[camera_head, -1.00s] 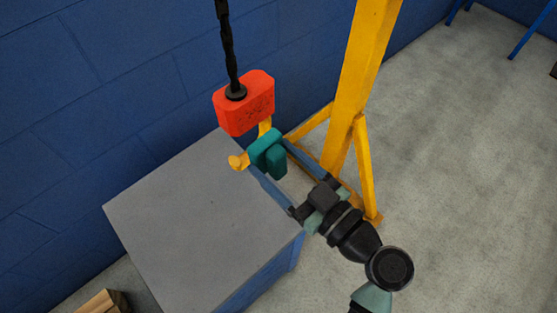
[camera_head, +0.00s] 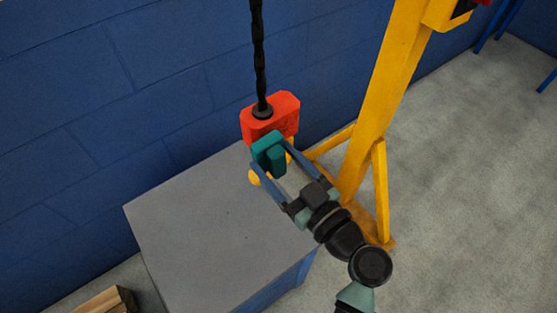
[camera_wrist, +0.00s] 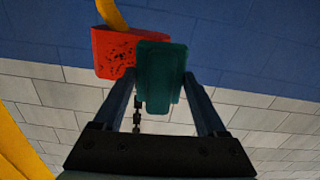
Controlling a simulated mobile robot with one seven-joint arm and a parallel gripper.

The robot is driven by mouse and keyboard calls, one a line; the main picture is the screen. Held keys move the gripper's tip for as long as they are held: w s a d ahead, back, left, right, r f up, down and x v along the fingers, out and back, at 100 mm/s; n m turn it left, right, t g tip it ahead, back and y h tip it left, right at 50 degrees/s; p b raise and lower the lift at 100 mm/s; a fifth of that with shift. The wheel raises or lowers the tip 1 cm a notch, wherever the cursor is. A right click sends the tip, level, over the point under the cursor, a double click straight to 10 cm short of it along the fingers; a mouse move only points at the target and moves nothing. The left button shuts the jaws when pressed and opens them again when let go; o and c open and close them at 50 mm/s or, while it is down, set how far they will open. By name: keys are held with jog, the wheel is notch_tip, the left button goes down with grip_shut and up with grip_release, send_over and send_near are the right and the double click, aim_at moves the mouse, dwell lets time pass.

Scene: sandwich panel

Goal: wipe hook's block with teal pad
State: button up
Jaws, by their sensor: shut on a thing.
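The hook's block (camera_head: 272,110) is red and hangs from a black chain (camera_head: 259,55) above the grey-topped cabinet. In the wrist view, dark specks show on the face of the block (camera_wrist: 113,55). The yellow hook (camera_head: 254,177) hangs below the block, partly hidden by the pad and fingers. My gripper (camera_head: 272,156) is shut on the teal pad (camera_head: 266,146), which also shows between the fingers in the wrist view (camera_wrist: 161,70). The pad overlaps the block's lower front in the head view and its right edge in the wrist view. I cannot tell whether they touch.
The grey cabinet top (camera_head: 205,225) is bare below the block. A yellow post with braces (camera_head: 378,105) stands close to the right of my arm. A blue wall (camera_head: 100,110) is behind. A wooden item (camera_head: 105,302) shows at the lower left.

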aim_at(300, 121)
jog(key=shift+b+x, duration=0.45)
jog(key=shift+x, duration=0.5)
dwell(0.3)
jog(key=shift+w+d+f+b, duration=0.15)
jog(key=shift+w+d+b, duration=0.35)
jog(key=shift+d+b, duration=0.45)
jog(key=w+d+b, duration=0.2)
jog(key=b, duration=0.1)
jog(key=shift+w+d, duration=0.1)
jog(key=shift+d, duration=0.2)
jog(key=shift+w+d+b, duration=0.3)
jog(key=shift+d+b, duration=0.1)
jog(key=shift+b, duration=0.2)
jog(key=shift+w+d+b, duration=0.55)
jog(key=shift+d+b, duration=0.2)
jog(key=shift+b, duration=0.35)
jog(key=shift+w+d+b, duration=0.35)
jog(key=shift+d+b, duration=0.05)
jog(key=shift+d, duration=0.1)
